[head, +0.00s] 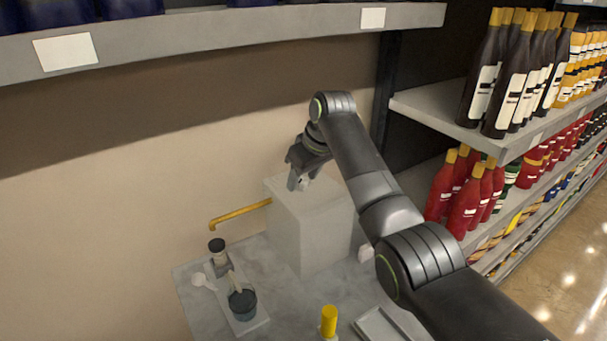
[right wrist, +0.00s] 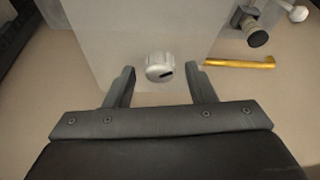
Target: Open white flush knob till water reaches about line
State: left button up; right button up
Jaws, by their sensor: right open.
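A white box-shaped unit (head: 312,232) stands on the grey counter against the wall. A round white knob (right wrist: 160,68) with a dark slot shows near the edge of the unit (right wrist: 105,40) in the right wrist view. My right gripper (head: 299,183) is over the top of the unit, and hides the knob in the head view. In the wrist view the right gripper (right wrist: 164,76) is open, with one finger on each side of the knob and a gap to both. My left gripper is not in view. No water or line mark can be made out.
A yellow pipe (head: 240,214) sticks out left from the unit. A dark-capped glass piece (head: 219,259) and a dark cup (head: 242,302) stand on a pale tray (head: 250,323). A yellow-topped bottle (head: 329,321) is in front. Bottle shelves (head: 440,112) rise at right.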

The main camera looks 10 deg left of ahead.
jog(key=shift+a+f, duration=0.1)
jog(key=shift+f, duration=0.25)
jog(key=shift+c, duration=0.2)
jog(key=c, duration=0.9)
jog(key=shift+r+m+h+p, duration=0.2)
jog(key=shift+m+h+p, duration=0.1)
jog(key=shift+m+p, duration=0.45)
jog(key=m+t+p, duration=0.1)
jog(key=m+p, duration=0.1)
jog(key=p, duration=0.1)
jog(key=shift+a+r+m+h, duration=0.1)
jog(key=shift+m+h, duration=0.15)
jog(key=shift+h, duration=0.15)
jog(key=shift+m+t+h+p, duration=0.4)
jog(key=shift+m+h+p, duration=0.1)
jog(key=shift+m+p, duration=0.95)
jog(key=shift+f, duration=0.2)
jog(key=o, duration=0.9)
